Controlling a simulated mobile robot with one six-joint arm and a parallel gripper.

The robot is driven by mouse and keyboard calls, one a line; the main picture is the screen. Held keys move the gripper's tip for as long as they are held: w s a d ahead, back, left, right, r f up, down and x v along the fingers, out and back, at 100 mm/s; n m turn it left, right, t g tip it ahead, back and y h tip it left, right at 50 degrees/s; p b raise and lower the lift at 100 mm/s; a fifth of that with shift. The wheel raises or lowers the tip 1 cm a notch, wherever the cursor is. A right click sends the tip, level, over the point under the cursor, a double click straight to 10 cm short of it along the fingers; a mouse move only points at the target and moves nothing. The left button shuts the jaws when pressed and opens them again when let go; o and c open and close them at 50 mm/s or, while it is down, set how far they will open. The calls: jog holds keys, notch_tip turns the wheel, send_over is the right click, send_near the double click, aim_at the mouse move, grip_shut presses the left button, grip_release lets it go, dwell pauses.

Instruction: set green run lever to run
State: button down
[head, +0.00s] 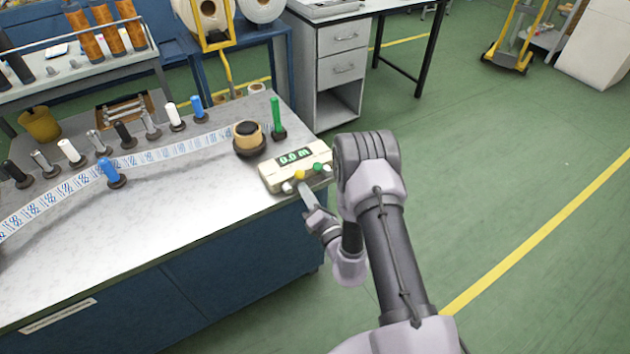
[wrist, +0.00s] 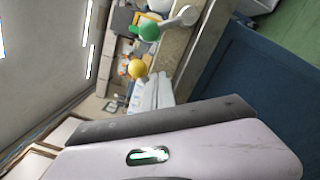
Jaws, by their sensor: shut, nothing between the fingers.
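The cream control box (head: 275,177) with a lit "0.0 m" display sits at the right corner of the bench. Small knobs line its front edge. The green knob (head: 317,167), which looks like the run lever's, is right of the yellow knob (head: 300,175). My gripper (head: 304,188) is shut and empty at the box's front edge, close to the yellow knob and left of the green one. In the wrist view, the green knob (wrist: 149,32) and yellow knob (wrist: 137,69) show beyond my finger. I cannot tell whether it touches any knob. The lever's markings are too small to read.
A pale knob (wrist: 187,15) stands beside the green one. The bench (head: 170,215) carries a printed web (head: 150,157), several rollers, a tan core (head: 248,136) and a tall green post (head: 277,117). Open green floor (head: 480,190) lies to the right.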

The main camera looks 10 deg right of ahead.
aim_at(322, 169)
jog(key=shift+w+d+r+b, duration=0.15)
jog(key=shift+w+d+r, duration=0.25)
jog(key=shift+d+r, duration=0.25)
jog(key=shift+w+d+r+b, duration=0.15)
jog(key=shift+w+d+r, duration=0.3)
jog(key=shift+d, duration=0.4)
